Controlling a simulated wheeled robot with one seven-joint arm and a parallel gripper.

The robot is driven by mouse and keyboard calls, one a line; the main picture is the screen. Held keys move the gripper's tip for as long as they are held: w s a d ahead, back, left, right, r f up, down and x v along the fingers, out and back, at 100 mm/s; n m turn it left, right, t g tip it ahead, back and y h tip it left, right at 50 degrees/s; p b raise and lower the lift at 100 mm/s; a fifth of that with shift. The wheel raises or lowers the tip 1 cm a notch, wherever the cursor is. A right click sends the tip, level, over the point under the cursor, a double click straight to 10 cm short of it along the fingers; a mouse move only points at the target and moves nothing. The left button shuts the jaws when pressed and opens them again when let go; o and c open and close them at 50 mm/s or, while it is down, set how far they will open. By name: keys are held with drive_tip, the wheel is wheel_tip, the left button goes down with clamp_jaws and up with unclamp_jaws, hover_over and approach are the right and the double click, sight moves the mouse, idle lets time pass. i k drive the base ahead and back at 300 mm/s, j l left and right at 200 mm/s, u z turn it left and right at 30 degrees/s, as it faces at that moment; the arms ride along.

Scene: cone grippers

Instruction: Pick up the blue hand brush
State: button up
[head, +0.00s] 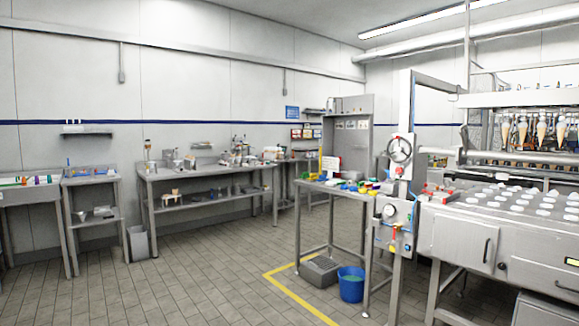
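I cannot make out the blue hand brush for certain. Several small coloured items, some of them blue, lie crowded on a narrow metal table (334,196) right of the middle; they are too small to tell apart. A small upright blue thing (68,162) also shows on a metal table at the far left, and its kind is unclear. My gripper is not in view.
A blue bucket (351,285) and a grey crate (320,271) stand on the floor by the narrow table, near a yellow floor line (300,301). A large machine (470,245) fills the right. A long workbench (205,180) stands along the wall. The middle floor is clear.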

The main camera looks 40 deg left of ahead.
sight(322, 179)
drive_tip(key=u, duration=1.15)
